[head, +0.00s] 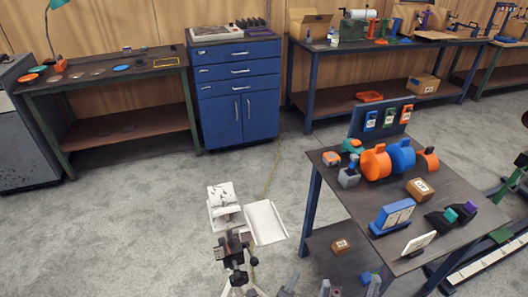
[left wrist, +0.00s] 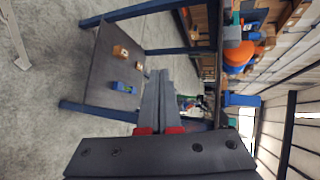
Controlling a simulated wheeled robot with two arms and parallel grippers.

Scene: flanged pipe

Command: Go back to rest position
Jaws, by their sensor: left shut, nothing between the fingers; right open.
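My left gripper (head: 288,286) is at the bottom edge of the head view, left of the near table, and is empty. In the left wrist view its long grey fingers (left wrist: 160,100) lie together, with red parts at their base. My right gripper (head: 349,288) is at the bottom edge too, its fingertips apart with nothing seen between them. The flanged pipe parts, an orange disc (head: 375,161) and a blue disc (head: 402,156), stand on the near table (head: 385,203), away from both grippers. Most of both arms is out of view.
The table's lower shelf (head: 318,240) holds a cardboard box (head: 341,246) and a blue item (head: 367,277), close to the grippers. A stand with white panels (head: 265,222) is just left of my left gripper. Grey floor (head: 110,225) is clear further left. A blue cabinet (head: 237,95) stands behind.

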